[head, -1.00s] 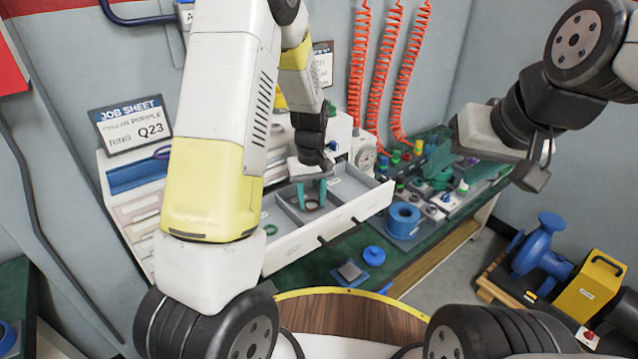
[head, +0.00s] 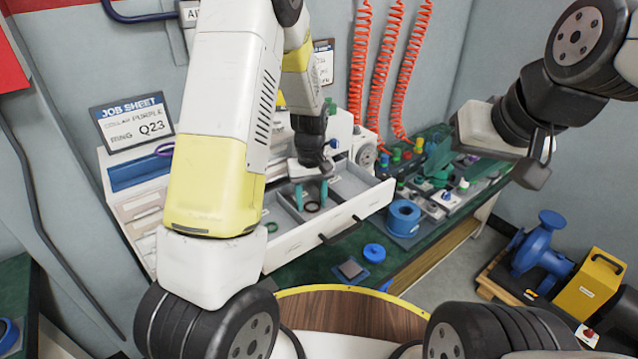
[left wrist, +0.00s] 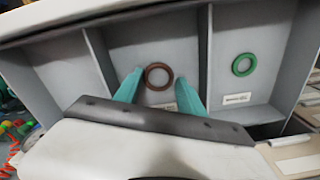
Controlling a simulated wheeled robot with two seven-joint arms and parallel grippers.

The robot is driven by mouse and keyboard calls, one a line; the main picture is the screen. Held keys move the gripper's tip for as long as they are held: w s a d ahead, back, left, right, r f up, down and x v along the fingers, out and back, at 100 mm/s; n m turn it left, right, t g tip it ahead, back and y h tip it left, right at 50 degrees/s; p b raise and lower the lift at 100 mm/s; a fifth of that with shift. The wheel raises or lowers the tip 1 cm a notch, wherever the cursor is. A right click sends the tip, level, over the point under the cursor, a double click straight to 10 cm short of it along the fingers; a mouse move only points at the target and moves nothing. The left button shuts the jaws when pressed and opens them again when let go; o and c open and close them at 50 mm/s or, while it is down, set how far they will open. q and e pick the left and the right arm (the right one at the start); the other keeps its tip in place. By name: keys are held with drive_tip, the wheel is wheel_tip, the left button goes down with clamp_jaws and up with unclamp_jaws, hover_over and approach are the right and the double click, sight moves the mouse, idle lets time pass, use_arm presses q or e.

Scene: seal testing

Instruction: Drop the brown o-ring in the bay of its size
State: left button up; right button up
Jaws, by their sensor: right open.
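The brown o-ring (left wrist: 158,76) shows in the left wrist view over the middle bay of the open white drawer (left wrist: 250,35). It looks flat on the bay floor, but its exact height is hard to judge. In the head view the ring (head: 312,207) is a small dark loop below my left gripper (head: 311,194). The teal fingers of my left gripper (left wrist: 160,86) are spread, with visible gaps between them and the ring. A green o-ring (left wrist: 244,64) lies in the neighbouring bay. My right gripper (head: 541,160) is open and empty, high at the right.
Grey dividers (left wrist: 203,45) part the drawer's bays, and small labels mark the bays. A blue spool (head: 403,218), a blue round part (head: 374,253) and a small square plate (head: 350,269) are on the green bench. A job sheet (head: 132,122) stands above the cabinet.

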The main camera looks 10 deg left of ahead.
sight(312, 208)
use_arm(q)
drive_tip(key=shift+w+d, duration=0.1)
drive_tip(key=shift+d, duration=0.15)
drive_tip(key=shift+r, duration=0.2)
wheel_tip(312, 208, up, 13)
drive_tip(key=s+a+r+m+t+h, duration=0.1)
drive_tip(key=s+r+m+t, duration=0.1)
drive_tip(key=s+r, duration=0.5)
drive_tip(key=s+a+r+m+t+h, duration=0.1)
drive_tip(key=s+r+m+t, duration=0.2)
drive_tip(key=s+r, duration=0.4)
drive_tip(key=s+t, duration=0.1)
drive_tip(key=s, duration=0.6)
drive_tip(key=shift+s+a+r, duration=0.15)
drive_tip(key=shift+s+a, duration=0.05)
drive_tip(key=shift+a, duration=0.15)
drive_tip(key=shift+c, duration=0.4)
